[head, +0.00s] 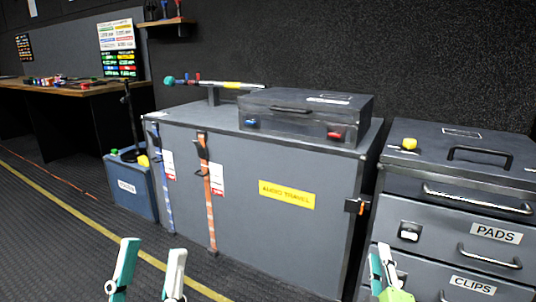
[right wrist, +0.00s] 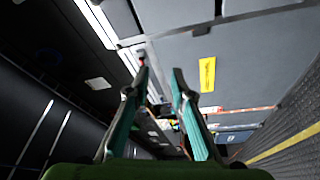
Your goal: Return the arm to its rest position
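My left gripper (head: 152,247) is at the bottom left of the head view, its two teal-and-white fingers apart and empty, above the dark floor. My right gripper (head: 382,250) is at the bottom right, in front of the grey drawer cabinet (head: 400,208). In the head view its fingers overlap, but the right wrist view shows the right gripper (right wrist: 160,71) with its fingertips apart and nothing held between them.
A large grey case (head: 250,165) labelled "AUDIO TRAVEL" stands ahead, with a smaller dark case (head: 300,113) on top. A yellow knob-like object (head: 409,144) is on the drawer cabinet. A blue box (head: 130,187) stands left. Floor (head: 70,240) is clear at lower left.

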